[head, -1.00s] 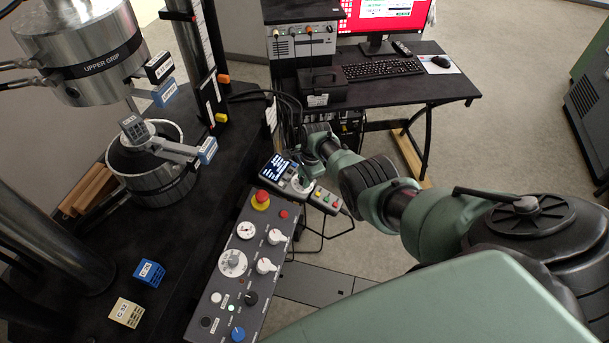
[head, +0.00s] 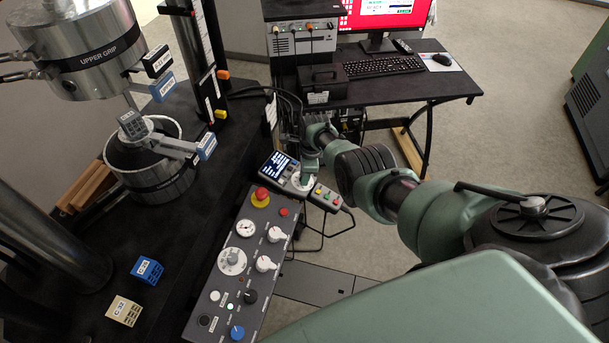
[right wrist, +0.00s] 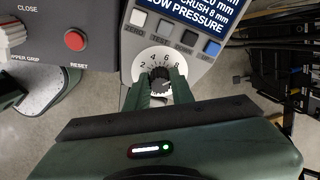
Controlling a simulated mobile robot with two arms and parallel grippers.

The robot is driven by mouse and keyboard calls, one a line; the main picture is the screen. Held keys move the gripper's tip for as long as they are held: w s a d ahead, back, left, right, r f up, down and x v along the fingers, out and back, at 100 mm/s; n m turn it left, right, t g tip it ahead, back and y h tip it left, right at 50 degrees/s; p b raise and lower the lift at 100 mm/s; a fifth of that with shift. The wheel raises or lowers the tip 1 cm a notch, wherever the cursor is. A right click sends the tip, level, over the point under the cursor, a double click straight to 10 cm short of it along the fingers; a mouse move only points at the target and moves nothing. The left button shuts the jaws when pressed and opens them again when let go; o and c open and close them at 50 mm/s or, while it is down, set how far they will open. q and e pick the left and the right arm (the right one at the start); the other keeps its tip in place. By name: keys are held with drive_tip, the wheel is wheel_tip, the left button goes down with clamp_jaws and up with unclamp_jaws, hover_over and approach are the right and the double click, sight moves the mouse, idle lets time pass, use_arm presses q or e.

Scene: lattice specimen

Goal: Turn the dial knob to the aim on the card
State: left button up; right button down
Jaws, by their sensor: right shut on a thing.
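The dial is a white numbered disc (right wrist: 146,61) with a dark ribbed knob (right wrist: 159,80) at its centre. It sits on the grey control pendant; in the head view the disc (head: 298,187) is partly covered by my gripper. My right gripper (right wrist: 160,88) is shut on the knob, a green finger on each side. The fingers hide the lower part of the dial, and I cannot make out the knob's pointer. A blue panel with white text (right wrist: 195,12) above the dial reads "CRUSH 8 mm" and "LOW PRESSURE"; its top is cut off. My left gripper is not in view.
Several small buttons (right wrist: 187,42) line the pendant above the dial. A dark control box (head: 217,290) with knobs and a red emergency button (head: 261,195) stands close by on the left. Coloured buttons (head: 325,195) lie right of the dial. Cables (right wrist: 280,35) hang at right.

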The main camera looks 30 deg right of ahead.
drive_tip(key=shift+d, duration=0.1)
drive_tip(key=c, duration=1.2)
unclamp_jaws()
drive_tip(key=shift+r, duration=0.1)
wheel_tip(320, 180, up, 3)
drive_tip(key=p, duration=0.3)
drive_tip(key=shift+s, duration=0.15)
drive_tip(key=shift+d+r, duration=0.1)
drive_tip(key=shift+r, duration=0.2)
drive_tip(key=shift+s+r, duration=0.25)
drive_tip(key=shift+r, duration=0.65)
drive_tip(key=shift+s+d+r, duration=0.1)
drive_tip(key=shift+s+r, duration=0.05)
drive_tip(key=shift+r, duration=0.9)
